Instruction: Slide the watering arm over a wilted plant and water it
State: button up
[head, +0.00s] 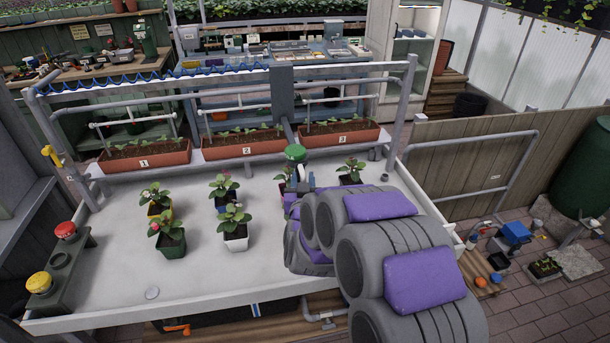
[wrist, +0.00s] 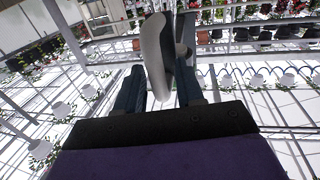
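Another is partly hidden behind my gripper (head: 303,182). I cannot tell which plant is wilted. The watering arm (head: 283,95) hangs from the overhead rail, and its green-topped head (head: 295,153) is just above my gripper. In the wrist view my fingers are apart around a pale grey rounded part (wrist: 157,55), with narrow gaps seeming to show beside it.
Three planter boxes numbered 1 to 3 (head: 247,150) line the table's back. A red button (head: 65,230) and a yellow button (head: 39,282) sit on a panel at the left. A wooden fence (head: 450,165) stands at the right.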

jog(key=shift+c, duration=0.3)
grip_shut()
dwell(0.3)
